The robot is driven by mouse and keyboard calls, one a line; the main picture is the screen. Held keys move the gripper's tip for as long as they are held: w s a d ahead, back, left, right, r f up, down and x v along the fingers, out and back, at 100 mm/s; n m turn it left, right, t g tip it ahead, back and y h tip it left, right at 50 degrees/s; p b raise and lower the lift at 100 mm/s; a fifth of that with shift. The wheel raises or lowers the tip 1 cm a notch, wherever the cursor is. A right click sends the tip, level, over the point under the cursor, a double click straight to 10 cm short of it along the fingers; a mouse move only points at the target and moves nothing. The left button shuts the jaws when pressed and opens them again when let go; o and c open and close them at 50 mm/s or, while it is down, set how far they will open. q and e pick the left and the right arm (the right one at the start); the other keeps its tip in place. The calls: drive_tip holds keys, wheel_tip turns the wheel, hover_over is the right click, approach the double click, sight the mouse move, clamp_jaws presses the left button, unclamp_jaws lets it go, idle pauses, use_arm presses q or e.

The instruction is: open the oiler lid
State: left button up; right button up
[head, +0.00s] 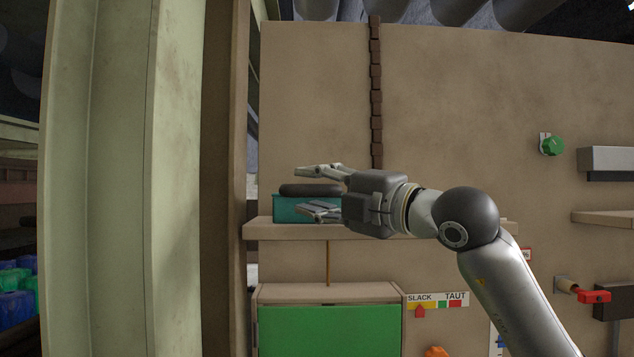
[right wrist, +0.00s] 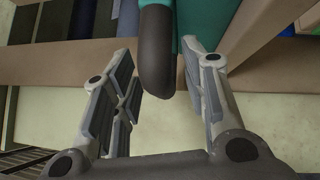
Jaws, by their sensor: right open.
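The oiler is a teal box (head: 288,208) on a narrow shelf, with a dark, rounded lid (head: 297,190) on top. My right gripper (head: 319,190) is open in front of the box, with one finger above the lid's height and the other lower, across the box. In the right wrist view the dark lid (right wrist: 156,60) reaches between the two open fingers, and the teal body (right wrist: 188,18) shows beside it. I see no clear contact between the fingers and the lid, which looks closed. The right end of the box is hidden by my gripper. My left gripper is not in view.
The shelf (head: 262,229) runs under the oiler, close to a tall post (head: 222,180) on the left. A green-fronted box (head: 328,330) stands below, with a SLACK/TAUT gauge (head: 437,301) to its right. A brown chain (head: 376,90) hangs on the panel behind.

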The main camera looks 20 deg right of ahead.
clamp_jaws()
idle(0.3)
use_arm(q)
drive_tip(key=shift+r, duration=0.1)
